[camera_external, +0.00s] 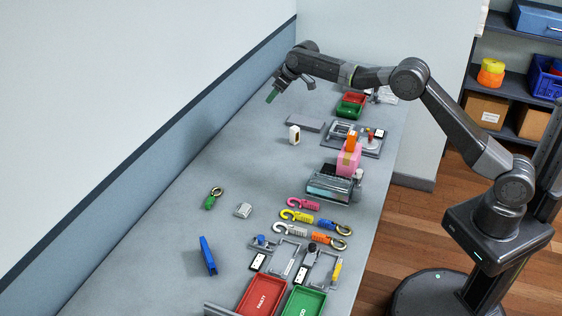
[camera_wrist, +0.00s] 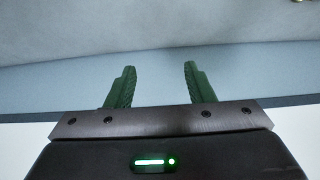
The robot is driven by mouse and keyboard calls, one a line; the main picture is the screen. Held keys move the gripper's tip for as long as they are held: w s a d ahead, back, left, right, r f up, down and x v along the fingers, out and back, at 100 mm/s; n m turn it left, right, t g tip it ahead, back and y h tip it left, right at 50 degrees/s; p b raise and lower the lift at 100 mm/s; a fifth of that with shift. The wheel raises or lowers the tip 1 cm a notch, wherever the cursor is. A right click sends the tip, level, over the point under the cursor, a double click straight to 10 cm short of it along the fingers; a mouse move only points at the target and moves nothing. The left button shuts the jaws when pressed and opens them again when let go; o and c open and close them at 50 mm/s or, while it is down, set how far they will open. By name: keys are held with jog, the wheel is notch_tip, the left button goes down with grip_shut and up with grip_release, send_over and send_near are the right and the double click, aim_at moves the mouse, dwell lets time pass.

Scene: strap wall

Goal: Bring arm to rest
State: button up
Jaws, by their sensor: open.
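My gripper (camera_external: 272,97) is at the end of my outstretched arm, above the far part of the grey bench (camera_external: 170,210) near the wall. In the wrist view its two green fingers (camera_wrist: 157,84) stand apart with nothing between them. The fingers point down and to the left in the external view, clear of the bench objects. My arm reaches from the base at the right across the bench's far end, bent at the elbow.
Below my gripper are a flat grey block (camera_external: 305,124) and a small white item (camera_external: 294,135). Red (camera_external: 355,99) and green bins stand behind. Several coloured hooks (camera_external: 303,204), a blue clamp (camera_external: 208,256) and a red tray (camera_external: 262,297) lie nearer. The wall (camera_external: 130,150) runs along the left.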

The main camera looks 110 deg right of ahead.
jog(key=shift+w+d+r+p+x, duration=0.1)
jog(key=shift+p+x, duration=0.1)
jog(key=shift+x, duration=0.5)
jog(key=shift+w+d+r+p+x, duration=0.15)
jog(key=shift+p+x, duration=0.1)
jog(key=shift+x, duration=0.45)
jog(key=shift+s+d+p+x, duration=0.1)
jog(key=shift+p+x, duration=0.1)
jog(key=shift+x, duration=0.5)
